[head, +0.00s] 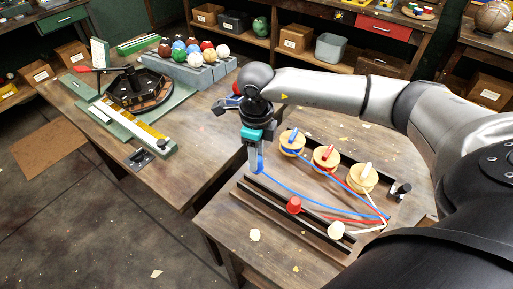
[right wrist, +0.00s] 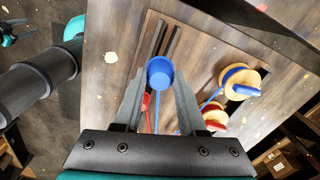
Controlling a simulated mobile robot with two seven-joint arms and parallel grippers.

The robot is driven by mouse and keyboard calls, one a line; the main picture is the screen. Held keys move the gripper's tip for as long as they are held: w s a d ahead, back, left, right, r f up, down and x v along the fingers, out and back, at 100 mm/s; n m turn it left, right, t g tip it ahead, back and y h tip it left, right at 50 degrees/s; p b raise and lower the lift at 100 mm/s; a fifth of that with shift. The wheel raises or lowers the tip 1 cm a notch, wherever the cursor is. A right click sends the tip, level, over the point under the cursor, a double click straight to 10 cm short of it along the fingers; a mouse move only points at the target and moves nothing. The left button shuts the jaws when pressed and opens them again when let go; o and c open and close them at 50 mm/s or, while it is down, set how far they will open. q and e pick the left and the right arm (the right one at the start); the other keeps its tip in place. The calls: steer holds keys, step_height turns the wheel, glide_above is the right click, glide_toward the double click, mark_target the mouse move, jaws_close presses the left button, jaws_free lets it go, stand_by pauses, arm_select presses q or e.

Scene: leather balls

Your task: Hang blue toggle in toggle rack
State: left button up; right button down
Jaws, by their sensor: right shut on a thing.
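My right gripper (head: 256,168) is shut on the blue toggle (right wrist: 160,72) and points down over the far left end of the toggle rack (head: 270,206). In the right wrist view the toggle's round blue end sits between the fingertips. I cannot tell whether the blue toggle touches the rack.
Wooden spools with blue (head: 292,142), red (head: 326,157) and white (head: 362,178) stand behind the rack. Cords cross between them and the right side. Another bench at left holds a grey ball stand (head: 190,72) and a dark tray. The table's front left is mostly clear.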

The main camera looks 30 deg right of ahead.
steer(key=shift+f+b, duration=1.8)
steer(key=shift+f, duration=0.65)
steer(key=shift+f, duration=0.1)
steer(key=shift+f+b, duration=0.1)
steer(key=shift+b, duration=0.25)
steer(key=shift+f+b, duration=0.3)
steer(key=shift+f, duration=0.05)
steer(key=shift+f+b, duration=0.95)
steer(key=shift+f, duration=0.15)
steer(key=shift+c, duration=2)
jaws_free()
steer(key=shift+r, duration=0.1)
